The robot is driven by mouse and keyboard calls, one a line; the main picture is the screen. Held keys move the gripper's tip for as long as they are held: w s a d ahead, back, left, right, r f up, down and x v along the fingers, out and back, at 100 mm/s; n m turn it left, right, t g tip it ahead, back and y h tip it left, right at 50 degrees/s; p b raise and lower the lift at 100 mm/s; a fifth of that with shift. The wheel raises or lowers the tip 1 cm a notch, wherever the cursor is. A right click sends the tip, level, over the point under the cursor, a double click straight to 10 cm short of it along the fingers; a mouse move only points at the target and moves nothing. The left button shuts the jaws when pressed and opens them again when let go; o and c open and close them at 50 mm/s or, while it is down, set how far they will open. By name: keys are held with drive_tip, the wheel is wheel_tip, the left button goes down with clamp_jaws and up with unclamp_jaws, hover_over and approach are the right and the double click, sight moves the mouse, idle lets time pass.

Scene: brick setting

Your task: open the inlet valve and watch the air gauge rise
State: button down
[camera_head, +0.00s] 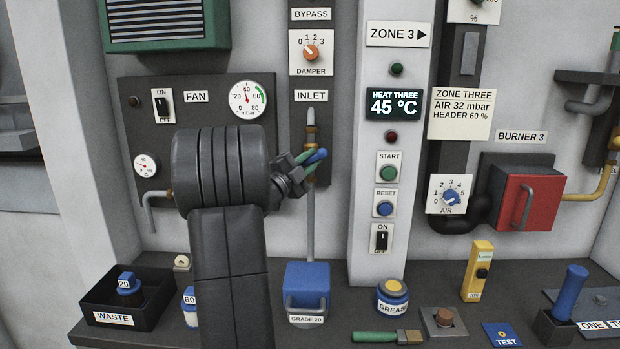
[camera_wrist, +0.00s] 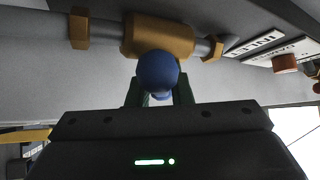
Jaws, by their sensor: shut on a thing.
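The inlet valve is a brass fitting (camera_head: 311,133) on a thin vertical pipe, below the INLET label (camera_head: 311,96). Its blue handle (camera_head: 318,155) is between the green fingertips of my gripper (camera_head: 309,162), which is shut on it. In the wrist view the handle's rounded blue end (camera_wrist: 157,71) faces the camera, in front of the brass valve body (camera_wrist: 160,37). My gripper (camera_wrist: 158,94) hides the rest of the handle, so its exact angle is unclear. The mbar air gauge (camera_head: 248,98) is on the dark panel, upper left of my gripper; its exact reading is too small to tell.
A FAN switch (camera_head: 163,103) and a small gauge (camera_head: 147,166) share the panel. The damper dial (camera_head: 311,52) is above the valve. The HEAT THREE display (camera_head: 394,104) reads 45 °C.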

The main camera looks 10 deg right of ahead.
drive_tip(key=n+t+b, duration=0.2)
drive_tip(key=n+b, duration=0.1)
drive_tip(key=b, duration=0.1)
drive_tip(key=f+n+t+b, duration=0.1)
drive_tip(key=n+t+b, duration=0.1)
drive_tip(key=n+b, duration=0.1)
drive_tip(key=shift+t+b, duration=0.3)
drive_tip(key=shift+b, duration=0.15)
drive_tip(key=n+t+y+b, duration=0.2)
drive_tip(key=n+t+b, duration=0.1)
drive_tip(key=n+b, duration=0.1)
drive_tip(key=n+t+y+b, duration=0.2)
drive_tip(key=n+t+b, duration=0.1)
drive_tip(key=n, duration=0.1)
drive_tip(key=shift+b, duration=0.35)
drive_tip(key=n+t+y+b, duration=0.1)
drive_tip(key=n, duration=0.1)
drive_tip(key=n+t+y+b, duration=0.1)
drive_tip(key=n+y, duration=0.1)
drive_tip(key=n+y+b, duration=0.1)
drive_tip(key=n+y, duration=0.1)
drive_tip(key=shift+r+t, duration=0.3)
drive_tip(key=shift+t, duration=0.1)
drive_tip(key=shift+r+n+t+y+b, duration=0.15)
drive_tip(key=shift+n+t+y+b, duration=0.15)
drive_tip(key=shift+n+y+b, duration=0.65)
drive_tip(key=shift+r+n+y, duration=0.15)
drive_tip(key=shift+n+y, duration=0.1)
drive_tip(key=shift+n, duration=0.1)
